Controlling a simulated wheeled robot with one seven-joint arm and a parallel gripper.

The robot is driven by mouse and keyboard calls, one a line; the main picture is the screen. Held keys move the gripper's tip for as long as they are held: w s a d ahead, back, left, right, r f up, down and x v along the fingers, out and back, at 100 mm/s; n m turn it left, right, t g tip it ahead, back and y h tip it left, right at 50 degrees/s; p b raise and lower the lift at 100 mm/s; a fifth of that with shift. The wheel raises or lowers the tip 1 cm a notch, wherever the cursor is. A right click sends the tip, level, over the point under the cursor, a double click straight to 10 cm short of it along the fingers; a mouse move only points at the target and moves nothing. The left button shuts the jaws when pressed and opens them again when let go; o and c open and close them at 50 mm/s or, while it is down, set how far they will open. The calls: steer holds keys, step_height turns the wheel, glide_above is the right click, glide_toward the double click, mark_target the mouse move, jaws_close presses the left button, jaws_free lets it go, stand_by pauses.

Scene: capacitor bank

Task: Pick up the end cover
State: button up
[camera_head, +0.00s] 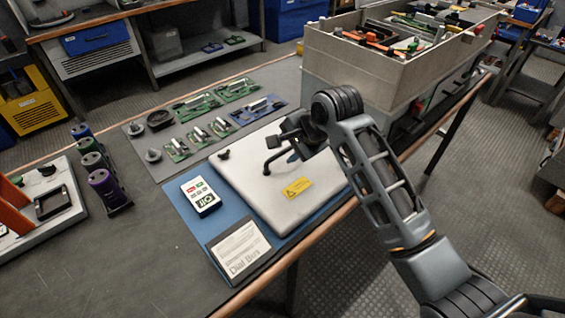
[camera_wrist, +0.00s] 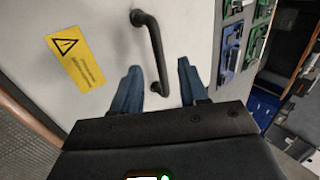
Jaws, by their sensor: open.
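The end cover (camera_head: 244,188) is a pale flat plate with rounded corners, a black bar handle and a yellow warning label. It lies on a blue mat on the workbench. In the wrist view, the end cover (camera_wrist: 108,30) fills the upper left, and its black handle (camera_wrist: 153,48) stands upright in the picture. My gripper (camera_head: 291,150) is above the right part of the cover by the handle. In the wrist view, my gripper (camera_wrist: 160,80) is open, with its two blue fingertips on either side of the handle's lower end. I cannot tell whether they touch it.
A remote-like device (camera_head: 201,195) and a printed card (camera_head: 238,249) lie left of and in front of the cover. Several green circuit boards (camera_head: 221,127) lie behind it. A large open bin (camera_head: 381,63) of tools stands at the back right. Purple and green cylinders (camera_head: 103,182) stand left.

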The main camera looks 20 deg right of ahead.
mark_target(283, 160)
steer(key=shift+x, duration=1.05)
steer(key=shift+f, duration=0.1)
jaws_close()
stand_by(0.5)
